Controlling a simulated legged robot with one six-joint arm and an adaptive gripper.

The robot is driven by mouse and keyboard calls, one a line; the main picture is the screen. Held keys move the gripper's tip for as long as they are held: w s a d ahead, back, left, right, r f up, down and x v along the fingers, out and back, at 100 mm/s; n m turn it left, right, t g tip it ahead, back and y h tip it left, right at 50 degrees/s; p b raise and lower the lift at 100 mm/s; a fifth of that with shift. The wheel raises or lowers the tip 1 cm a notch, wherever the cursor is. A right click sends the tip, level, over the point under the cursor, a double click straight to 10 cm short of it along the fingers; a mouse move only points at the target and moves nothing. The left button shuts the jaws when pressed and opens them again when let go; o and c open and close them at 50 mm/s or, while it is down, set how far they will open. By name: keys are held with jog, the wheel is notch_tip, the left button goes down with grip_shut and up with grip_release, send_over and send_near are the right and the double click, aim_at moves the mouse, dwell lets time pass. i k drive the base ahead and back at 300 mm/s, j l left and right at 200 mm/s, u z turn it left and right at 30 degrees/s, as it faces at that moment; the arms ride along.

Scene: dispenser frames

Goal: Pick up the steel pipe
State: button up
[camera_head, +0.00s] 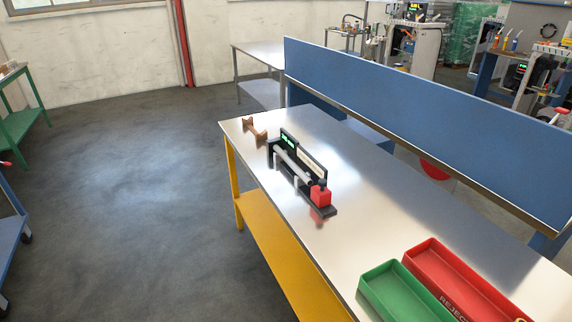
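A light grey steel pipe (293,166) lies lengthwise in a black fixture (309,153) on the metal-topped workbench (336,235). The fixture has green lit displays at its far end and a red block (320,196) at its near end. The pipe's near end lies close to the red block; I cannot tell whether they touch. My gripper is not in the head camera view.
A green tray (397,283) and a red tray (455,275) stand at the bench's near right. A brown stand (255,132) is at its far end. A blue panel (420,105) runs along the bench's right side. The floor to the left is clear.

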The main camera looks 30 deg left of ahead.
aim_at(297, 169)
jog(key=k+j, duration=0.1)
jog(key=j, duration=0.25)
jog(key=k+j, duration=0.1)
jog(key=j, duration=0.2)
jog(key=k+j+z, duration=0.1)
jog(key=j, duration=0.25)
jog(key=j+z, duration=0.15)
jog(key=j, duration=0.8)
jog(key=j+z, duration=0.15)
jog(key=j, duration=0.8)
jog(key=i+j, duration=0.1)
jog(key=j, duration=0.25)
jog(key=i+j+z, duration=0.1)
jog(key=j, duration=0.25)
jog(key=i+j+z, duration=0.1)
jog(key=j, duration=0.3)
jog(key=i+j, duration=0.1)
jog(key=j, duration=0.25)
jog(key=i+j+z, duration=0.1)
jog(key=i+j, duration=0.15)
jog(key=i, duration=0.15)
jog(key=i+j, duration=0.25)
jog(key=i+l+z, duration=0.05)
jog(key=i, duration=0.05)
